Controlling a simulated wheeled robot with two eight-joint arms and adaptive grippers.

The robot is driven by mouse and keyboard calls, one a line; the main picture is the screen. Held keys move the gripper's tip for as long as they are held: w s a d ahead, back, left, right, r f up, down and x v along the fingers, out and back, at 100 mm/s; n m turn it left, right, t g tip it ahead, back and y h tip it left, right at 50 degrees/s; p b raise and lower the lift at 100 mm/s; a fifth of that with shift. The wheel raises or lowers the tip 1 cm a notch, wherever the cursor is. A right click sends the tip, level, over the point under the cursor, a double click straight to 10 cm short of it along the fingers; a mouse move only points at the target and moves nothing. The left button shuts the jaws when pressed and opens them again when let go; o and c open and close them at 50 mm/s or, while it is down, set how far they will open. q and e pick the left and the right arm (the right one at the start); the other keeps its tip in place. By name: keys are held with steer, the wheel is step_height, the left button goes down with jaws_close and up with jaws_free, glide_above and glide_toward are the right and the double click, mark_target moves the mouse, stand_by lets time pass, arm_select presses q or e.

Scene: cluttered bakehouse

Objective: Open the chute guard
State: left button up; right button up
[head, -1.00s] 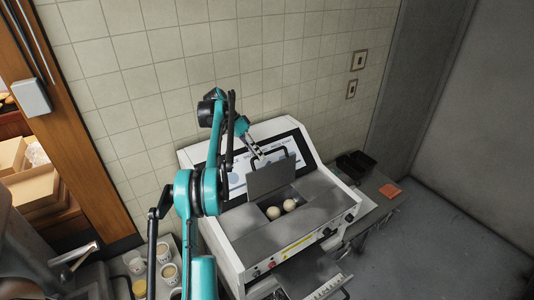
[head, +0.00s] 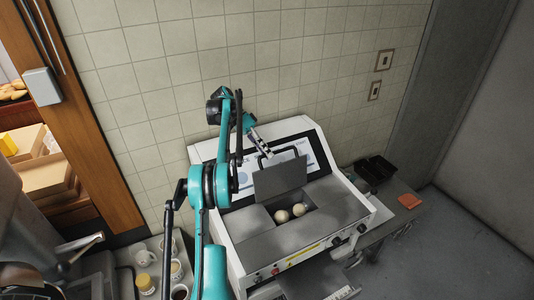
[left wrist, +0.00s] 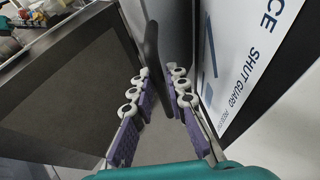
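The chute guard (head: 280,179) is a flat grey plate on the white machine. It stands raised and steeply tilted behind an open chute (head: 293,206) holding pale dough balls. A dark bar handle rises from the guard's top edge. My left gripper (head: 270,154) is at this handle, in front of the sign panel. In the left wrist view, my left gripper's purple-padded fingers (left wrist: 159,73) are apart, with the dark handle (left wrist: 152,45) between them; firm contact is not visible. The guard's dark plate (left wrist: 75,90) fills the left side there. My right gripper is not in view.
The white machine (head: 238,262) has knobs along its front edge. Cups and a jar (head: 147,284) stand at lower left. Black trays (head: 375,168) and an orange item (head: 410,200) lie to the right. A tiled wall (head: 200,60) closes the back.

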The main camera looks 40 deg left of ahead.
arm_select(q)
steer(key=o, duration=0.3)
steer(key=shift+w+a+f, duration=0.2)
steer(key=shift+a+f, duration=0.1)
steer(key=shift+a, duration=0.15)
steer(key=shift+w+a+f, duration=0.1)
steer(key=shift+w+a, duration=0.05)
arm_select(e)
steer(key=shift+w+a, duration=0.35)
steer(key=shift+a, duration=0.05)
